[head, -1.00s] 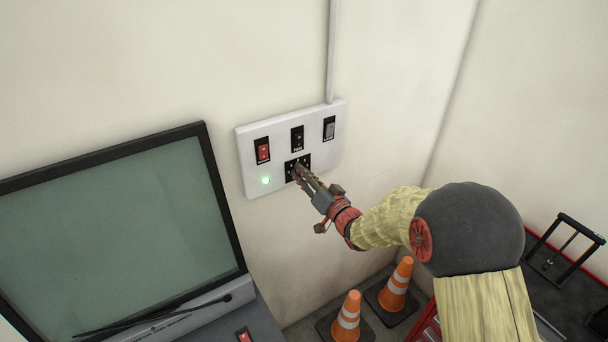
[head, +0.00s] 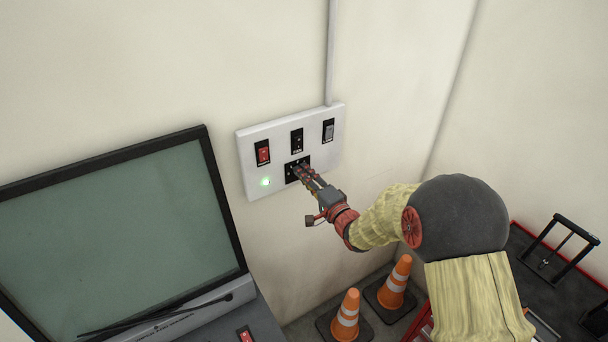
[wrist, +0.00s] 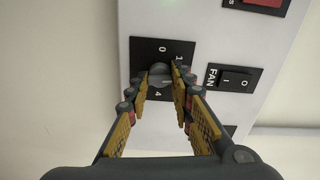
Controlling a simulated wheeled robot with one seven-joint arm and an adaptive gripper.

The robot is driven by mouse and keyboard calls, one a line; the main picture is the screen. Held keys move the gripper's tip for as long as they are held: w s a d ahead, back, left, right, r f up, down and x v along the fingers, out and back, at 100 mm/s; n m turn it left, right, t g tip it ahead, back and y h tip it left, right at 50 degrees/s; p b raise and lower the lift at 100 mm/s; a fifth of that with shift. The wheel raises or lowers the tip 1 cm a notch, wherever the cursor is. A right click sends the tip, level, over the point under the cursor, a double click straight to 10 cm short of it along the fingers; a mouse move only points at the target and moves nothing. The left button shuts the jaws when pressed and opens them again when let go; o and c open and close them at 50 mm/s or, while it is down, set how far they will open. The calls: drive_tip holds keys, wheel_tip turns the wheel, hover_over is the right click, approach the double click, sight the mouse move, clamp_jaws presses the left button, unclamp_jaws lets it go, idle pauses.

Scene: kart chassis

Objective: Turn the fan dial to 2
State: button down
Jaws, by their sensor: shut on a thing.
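The fan dial (wrist: 158,74) is a grey knob on a black square plate, with 0, 1 and 4 legible around it in the wrist view; other marks are covered by my fingers. In the head view its black plate (head: 290,172) sits low on the white wall panel (head: 325,148). My gripper (wrist: 160,84) is shut on the dial, one finger on each side. In the head view my gripper (head: 301,170) reaches the plate from the lower right and hides the knob. The dial's exact setting is hard to read.
Above the dial are a red switch (head: 263,152), a black fan switch (head: 297,141) and a grey switch (head: 328,130). A green light (head: 265,182) glows left of the dial. A large screen (head: 120,230) stands at left. Orange cones (head: 347,312) stand on the floor below.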

drive_tip(key=shift+m, duration=0.6)
drive_tip(key=c, duration=1.6)
unclamp_jaws()
drive_tip(key=shift+o, duration=0.2)
drive_tip(key=shift+d, duration=0.1)
drive_tip(key=v, duration=1.1)
drive_tip(key=shift+s+d, duration=0.25)
drive_tip(key=shift+s, duration=0.05)
